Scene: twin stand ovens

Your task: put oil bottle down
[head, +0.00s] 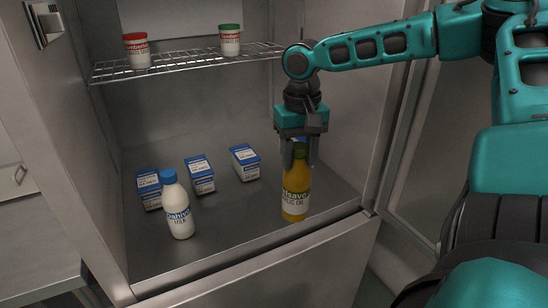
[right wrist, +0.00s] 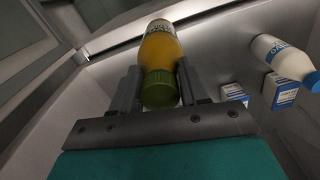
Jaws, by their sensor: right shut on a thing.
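The oil bottle (head: 296,191) is yellow with a green cap and a pale label. It stands upright at the right front of the fridge's lower floor (head: 240,215), and its base looks to be on or just above that floor. My right gripper (head: 299,152) points down from above and is shut on the bottle near its cap. In the right wrist view the bottle (right wrist: 160,48) sits between the two fingers, cap toward the camera. My left gripper is not in view.
A milk bottle (head: 177,208) with a blue cap stands at the left front. Several blue-and-white boxes (head: 200,176) stand behind it. A wire shelf (head: 190,62) above holds a red-lidded tub (head: 136,52) and a green-lidded tub (head: 230,41). Floor between milk and oil is clear.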

